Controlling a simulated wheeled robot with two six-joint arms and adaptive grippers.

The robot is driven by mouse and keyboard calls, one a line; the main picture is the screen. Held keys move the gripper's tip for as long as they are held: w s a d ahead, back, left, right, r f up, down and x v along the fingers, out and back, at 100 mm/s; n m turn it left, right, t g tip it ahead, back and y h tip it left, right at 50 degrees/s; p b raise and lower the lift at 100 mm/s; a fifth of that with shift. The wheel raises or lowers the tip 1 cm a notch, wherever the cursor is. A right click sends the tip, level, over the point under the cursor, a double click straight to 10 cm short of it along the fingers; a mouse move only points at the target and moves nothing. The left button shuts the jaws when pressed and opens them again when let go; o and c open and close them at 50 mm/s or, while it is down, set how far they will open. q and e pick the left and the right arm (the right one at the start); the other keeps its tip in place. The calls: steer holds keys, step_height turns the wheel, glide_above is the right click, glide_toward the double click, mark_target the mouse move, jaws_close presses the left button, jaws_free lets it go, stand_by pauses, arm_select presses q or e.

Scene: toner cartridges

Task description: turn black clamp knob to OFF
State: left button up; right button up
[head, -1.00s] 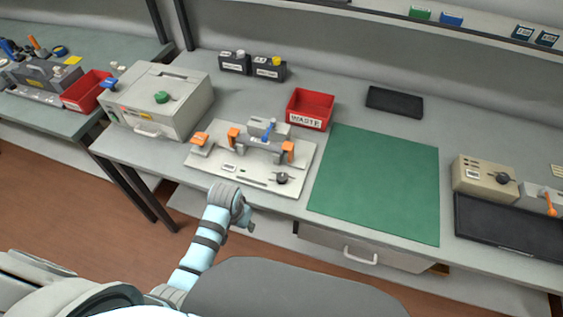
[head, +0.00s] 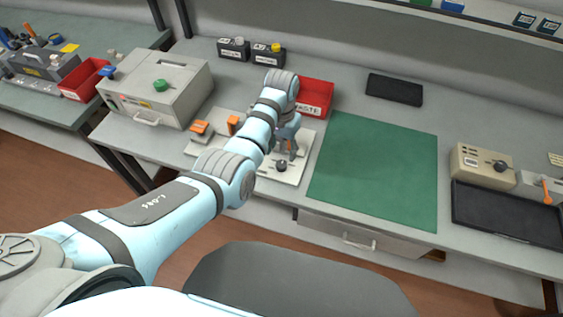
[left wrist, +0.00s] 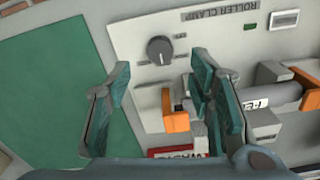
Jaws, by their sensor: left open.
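The black clamp knob (head: 281,166) sits near the front right of the light roller-clamp plate (head: 294,178). In the left wrist view the knob (left wrist: 160,50) is round and dark, beside the printed words ROLLER CLAMP; its small position marks are too small to read. My left gripper (head: 287,148) hangs over the plate, just behind the knob in the head view. Its fingers (left wrist: 160,63) are open and empty, one on each side of the knob in the left wrist view; I cannot tell the height gap. My right gripper is not in view.
An orange clamp (left wrist: 175,113) and a grey roller (left wrist: 280,98) lie close to one finger. The red waste bin (head: 316,97) stands behind. The green mat (head: 372,170) to the right is clear. A beige box with another black knob (head: 500,166) stands far right.

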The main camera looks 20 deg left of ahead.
mark_target(281, 164)
arm_select(q)
step_height(281, 164, down, 6)
steer(key=shift+f+b, duration=0.25)
steer(key=shift+b, duration=0.8)
jaws_close()
steer(key=shift+r, duration=0.1)
